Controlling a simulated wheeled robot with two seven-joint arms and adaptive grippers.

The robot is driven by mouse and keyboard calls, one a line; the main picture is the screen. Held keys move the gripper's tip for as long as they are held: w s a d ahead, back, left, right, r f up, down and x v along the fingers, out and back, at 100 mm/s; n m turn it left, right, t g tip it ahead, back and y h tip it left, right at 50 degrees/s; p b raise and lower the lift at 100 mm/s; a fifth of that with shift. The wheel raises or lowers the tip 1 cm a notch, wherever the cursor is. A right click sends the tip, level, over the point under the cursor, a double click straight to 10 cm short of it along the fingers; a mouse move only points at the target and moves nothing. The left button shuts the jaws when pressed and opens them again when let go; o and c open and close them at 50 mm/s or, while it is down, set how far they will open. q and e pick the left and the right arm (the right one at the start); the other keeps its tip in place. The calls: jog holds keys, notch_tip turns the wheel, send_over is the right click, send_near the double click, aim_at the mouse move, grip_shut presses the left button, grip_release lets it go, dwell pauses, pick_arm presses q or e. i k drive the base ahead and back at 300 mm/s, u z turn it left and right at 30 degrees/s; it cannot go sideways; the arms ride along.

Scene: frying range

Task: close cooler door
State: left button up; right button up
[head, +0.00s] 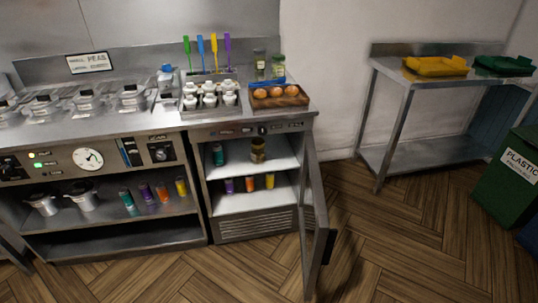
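The cooler (254,219) is built in under the right end of the steel counter. Its door (315,225) stands wide open, hinged on the right side and swung out toward me. A dark handle (329,247) shows near the door's free edge. Inside, the upper shelf (238,165) holds a teal container and a brown jar, and the lower shelf (245,203) holds several small colored containers. Neither of my grippers is in view.
The counter (150,119) carries pans, white cups and a wooden tray of orange-brown items (280,102). A steel side table (425,83) with yellow and green trays stands at right, beside a green plastic bin (505,185). The wooden floor (400,245) around the door is clear.

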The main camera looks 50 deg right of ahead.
aim_at(324, 240)
jog(key=z, duration=1.5)
jog(key=i, duration=0.5)
jog(key=u, duration=0.1)
jog(key=k, duration=1.05)
jog(key=u, duration=1.45)
jog(key=i, duration=0.65)
jog(key=z, duration=2.7)
jog(key=i, duration=0.2)
jog(key=u, duration=0.1)
